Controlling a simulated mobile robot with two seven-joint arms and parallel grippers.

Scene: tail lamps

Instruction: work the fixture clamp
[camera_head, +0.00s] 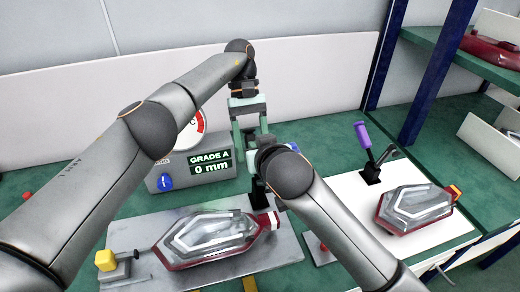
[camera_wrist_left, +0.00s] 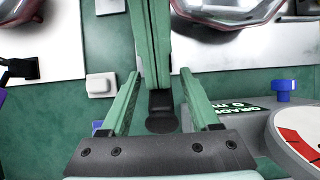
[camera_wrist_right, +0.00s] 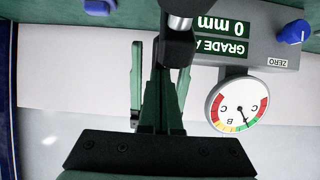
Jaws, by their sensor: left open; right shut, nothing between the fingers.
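A red-and-clear tail lamp (camera_head: 205,240) lies on the grey left plate (camera_head: 145,222). A black clamp part (camera_head: 258,192) stands by its far right end, mostly covered by my right wrist. My left gripper (camera_head: 252,138) hangs just beyond it, open; its spread green fingers also show in the left wrist view (camera_wrist_left: 160,80). The head view hides those tips.
A second fixture at right has a purple-handled clamp (camera_head: 362,135) and another tail lamp (camera_head: 418,208). Behind my arms stands a gauge box (camera_head: 165,180) reading GRADE A, 0 mm. A yellow knob (camera_head: 105,260) is at left. Blue posts and a shelf (camera_head: 480,65) bound the right.

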